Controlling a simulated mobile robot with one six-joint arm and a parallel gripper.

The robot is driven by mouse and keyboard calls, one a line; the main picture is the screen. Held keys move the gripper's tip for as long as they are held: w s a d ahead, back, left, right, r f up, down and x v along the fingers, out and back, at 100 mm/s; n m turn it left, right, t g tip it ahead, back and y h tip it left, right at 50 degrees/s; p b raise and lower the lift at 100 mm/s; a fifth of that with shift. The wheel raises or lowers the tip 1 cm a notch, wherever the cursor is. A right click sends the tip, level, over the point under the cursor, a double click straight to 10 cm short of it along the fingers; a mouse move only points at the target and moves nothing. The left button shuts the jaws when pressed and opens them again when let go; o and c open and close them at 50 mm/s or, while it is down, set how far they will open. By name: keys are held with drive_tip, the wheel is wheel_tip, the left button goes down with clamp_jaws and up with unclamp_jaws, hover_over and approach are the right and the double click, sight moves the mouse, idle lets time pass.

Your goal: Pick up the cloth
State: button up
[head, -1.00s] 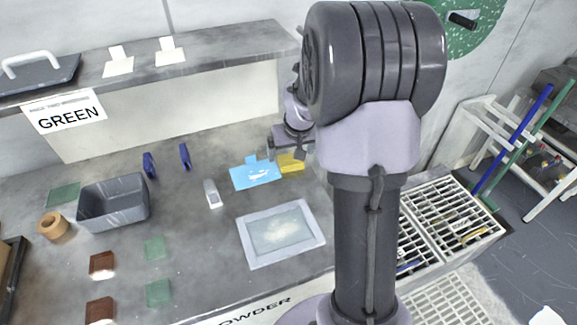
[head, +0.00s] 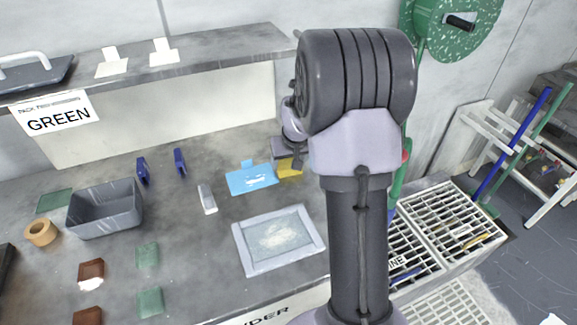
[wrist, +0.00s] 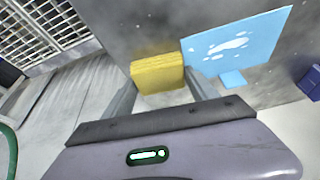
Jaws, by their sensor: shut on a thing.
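A yellow folded cloth (head: 290,168) lies on the grey worktop, at the right edge of a flat blue sheet (head: 251,178) with white patches. In the wrist view the yellow cloth (wrist: 158,72) is a thick pad between the two fingers, its near part hidden low in the jaws. My gripper (wrist: 161,92) is shut on it. In the head view my gripper (head: 288,155) is just above and behind the cloth, its fingertips mostly hidden. I cannot tell whether the cloth is clear of the worktop. The blue sheet (wrist: 237,45) is beside it in the wrist view.
A framed grey tray (head: 245,262) lies in front of the cloth. A small white-grey bottle (head: 207,199), two blue clips (head: 180,161), a grey bin (head: 105,212) and a tape roll (head: 41,232) are to the left. A white grating (head: 452,222) is at right. A shelf (head: 200,55) runs behind.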

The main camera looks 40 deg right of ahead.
sight(286, 161)
drive_tip(key=shift+r, duration=0.15)
drive_tip(key=shift+r+p, duration=0.35)
drive_tip(key=p+v, duration=0.2)
drive_tip(key=v, duration=0.1)
drive_tip(key=shift+w+a+r, duration=0.1)
drive_tip(key=shift+w+a, duration=0.1)
drive_tip(key=shift+w, duration=0.1)
drive_tip(key=s+a, duration=0.3)
drive_tip(key=s+a+p, duration=0.1)
drive_tip(key=s+a, duration=0.2)
drive_tip(key=a, duration=0.1)
drive_tip(key=s+a+r+p, duration=0.1)
drive_tip(key=s+a, duration=0.2)
drive_tip(key=a, duration=0.1)
drive_tip(key=shift+s+a, duration=0.25)
drive_tip(key=shift+s, duration=0.15)
